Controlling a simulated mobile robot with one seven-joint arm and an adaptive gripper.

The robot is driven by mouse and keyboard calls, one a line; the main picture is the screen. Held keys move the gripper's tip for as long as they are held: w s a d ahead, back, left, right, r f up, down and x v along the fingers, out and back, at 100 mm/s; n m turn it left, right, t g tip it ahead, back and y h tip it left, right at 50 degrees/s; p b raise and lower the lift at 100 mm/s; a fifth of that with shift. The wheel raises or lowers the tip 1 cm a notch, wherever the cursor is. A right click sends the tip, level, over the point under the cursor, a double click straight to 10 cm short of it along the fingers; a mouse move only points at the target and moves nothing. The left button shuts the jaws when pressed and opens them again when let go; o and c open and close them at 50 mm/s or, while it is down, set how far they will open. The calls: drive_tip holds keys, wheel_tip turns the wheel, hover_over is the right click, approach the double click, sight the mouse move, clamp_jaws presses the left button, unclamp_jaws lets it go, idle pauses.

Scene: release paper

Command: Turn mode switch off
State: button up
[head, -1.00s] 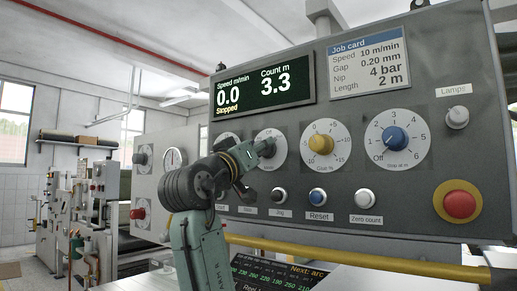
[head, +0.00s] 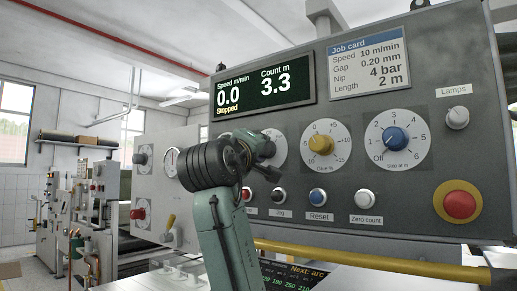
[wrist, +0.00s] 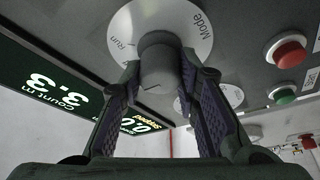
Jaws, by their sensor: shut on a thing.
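The mode switch is a grey knob (wrist: 158,62) on a round white dial plate (wrist: 192,25) marked "Run" and "Mode" in the wrist view. In the head view only part of its white plate (head: 278,147) shows, beside my wrist. My gripper (wrist: 160,78) has one finger on each side of the knob and is shut on it. In the head view my gripper (head: 262,146) is mostly hidden behind my dark ribbed wrist. I cannot tell which mark the knob points to.
The display (head: 264,92) reads 0.0 speed, "Stopped" and 3.3 m. A yellow knob (head: 321,144), blue knob (head: 395,139) and red stop button (head: 460,205) lie to the right. Several push buttons sit below. A yellow rail (head: 360,259) runs under the panel.

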idle(0.4)
drive_tip(key=o, duration=1.2)
drive_tip(key=v, duration=1.2)
